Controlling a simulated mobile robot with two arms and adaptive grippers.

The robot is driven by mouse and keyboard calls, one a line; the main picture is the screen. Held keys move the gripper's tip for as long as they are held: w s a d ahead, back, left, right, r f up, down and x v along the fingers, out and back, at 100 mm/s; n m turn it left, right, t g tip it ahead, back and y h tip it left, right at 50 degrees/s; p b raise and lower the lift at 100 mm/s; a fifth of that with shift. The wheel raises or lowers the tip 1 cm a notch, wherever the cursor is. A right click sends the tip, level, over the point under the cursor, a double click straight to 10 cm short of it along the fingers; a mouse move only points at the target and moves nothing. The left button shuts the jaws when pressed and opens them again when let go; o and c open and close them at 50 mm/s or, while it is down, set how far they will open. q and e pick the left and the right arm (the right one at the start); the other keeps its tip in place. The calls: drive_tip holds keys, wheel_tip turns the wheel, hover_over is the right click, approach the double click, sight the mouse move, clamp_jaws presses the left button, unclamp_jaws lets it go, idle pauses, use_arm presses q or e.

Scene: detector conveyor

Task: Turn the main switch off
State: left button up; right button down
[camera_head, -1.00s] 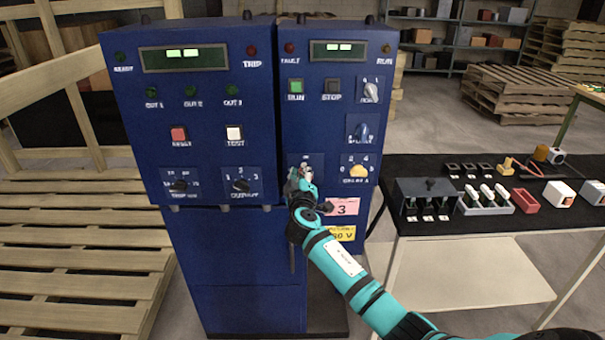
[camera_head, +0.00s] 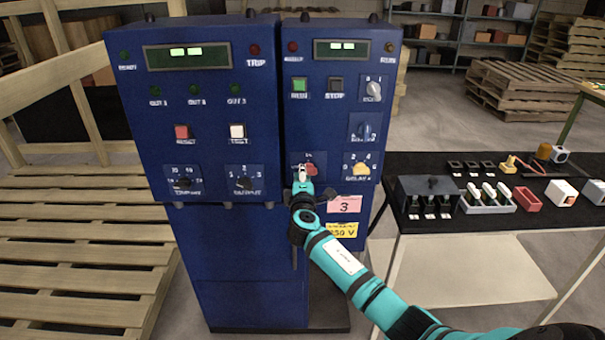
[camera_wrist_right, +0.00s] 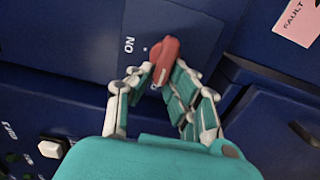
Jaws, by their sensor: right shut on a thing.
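The main switch (camera_head: 311,169) is a red handle on a small plate at the lower left of the right blue cabinet's panel. In the right wrist view its red handle (camera_wrist_right: 166,58) stands tilted beside the "ON" mark on the plate. My right gripper (camera_head: 302,180) is at the switch. In the wrist view its fingers (camera_wrist_right: 163,78) are closed around the near end of the red handle, which sticks out beyond the fingertips. The plate's lower part is partly hidden by the fingers. My left gripper is not in view.
The left blue cabinet (camera_head: 200,105) stands close beside the right one. A yellow knob (camera_head: 361,169) is just right of the switch. Pink and yellow labels (camera_head: 344,204) sit below. A black table (camera_head: 480,230) with small parts is at the right.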

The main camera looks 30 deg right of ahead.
drive_tip(key=shift+d+r, duration=0.15)
drive_tip(key=shift+r, duration=0.2)
drive_tip(key=c, duration=1.4)
unclamp_jaws()
drive_tip(key=shift+o, duration=0.6)
drive_tip(key=shift+w+f, duration=0.1)
drive_tip(key=shift+f, duration=0.2)
drive_tip(key=v, duration=1.2)
